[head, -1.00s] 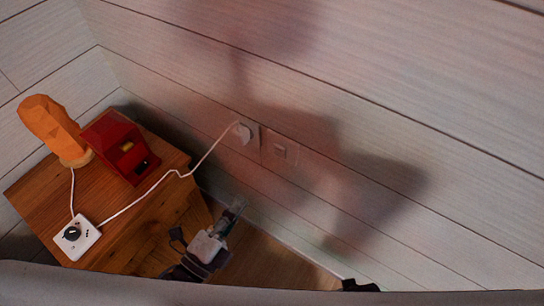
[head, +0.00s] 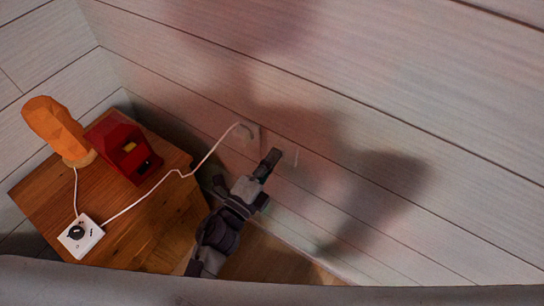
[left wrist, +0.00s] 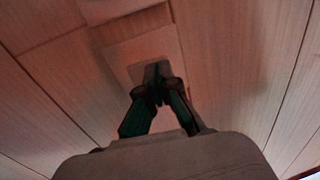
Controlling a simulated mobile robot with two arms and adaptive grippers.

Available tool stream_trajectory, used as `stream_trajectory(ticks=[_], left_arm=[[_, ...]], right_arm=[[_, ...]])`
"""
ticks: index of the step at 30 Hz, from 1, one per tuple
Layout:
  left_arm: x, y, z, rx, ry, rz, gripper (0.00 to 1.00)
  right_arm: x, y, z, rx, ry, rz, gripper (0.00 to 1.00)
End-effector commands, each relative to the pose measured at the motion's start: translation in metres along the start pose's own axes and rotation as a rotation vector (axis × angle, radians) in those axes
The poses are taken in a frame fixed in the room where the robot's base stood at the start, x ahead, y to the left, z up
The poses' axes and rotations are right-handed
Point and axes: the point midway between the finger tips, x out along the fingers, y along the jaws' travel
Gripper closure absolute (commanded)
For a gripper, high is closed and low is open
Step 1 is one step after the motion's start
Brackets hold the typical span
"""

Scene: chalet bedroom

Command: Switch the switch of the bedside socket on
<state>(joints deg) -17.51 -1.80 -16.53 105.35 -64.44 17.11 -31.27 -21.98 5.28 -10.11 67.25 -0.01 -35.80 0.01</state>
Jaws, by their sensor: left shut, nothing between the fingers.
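The bedside socket (head: 247,134) is a pale plate on the wall right of the nightstand, with a white plug and cord in it. Beside it on the right is the switch plate, mostly hidden behind my left gripper (head: 274,157) in the head view. In the left wrist view the pale switch plate (left wrist: 148,46) lies straight ahead, its small centre rocker partly covered by the fingertips. My left gripper (left wrist: 157,76) is shut and empty, with its tips at the rocker. I cannot tell whether they touch it or which way the rocker is set. My right gripper is not in view.
The wooden nightstand (head: 150,217) holds an orange lamp (head: 56,128), a red box-like object (head: 123,146) and a white socket block (head: 81,237) with a black plug. A white cord (head: 154,187) hangs from block to wall, left of my gripper. The wall to the right is clear.

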Motion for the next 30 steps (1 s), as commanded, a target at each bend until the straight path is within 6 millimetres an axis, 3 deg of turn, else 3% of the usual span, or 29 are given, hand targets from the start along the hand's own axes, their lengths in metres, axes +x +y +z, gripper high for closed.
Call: stream_trajectory(ticks=[19,23,30], left_arm=[[0.000,-0.001,0.000,-0.002,0.000,0.001,1.00],[-0.017,0.000,0.000,-0.003,-0.002,0.003,1.00],[-0.069,0.000,0.000,-0.004,-0.002,0.005,1.00]], right_arm=[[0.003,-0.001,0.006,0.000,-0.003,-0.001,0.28],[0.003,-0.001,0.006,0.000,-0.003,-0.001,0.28],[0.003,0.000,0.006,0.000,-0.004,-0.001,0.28]])
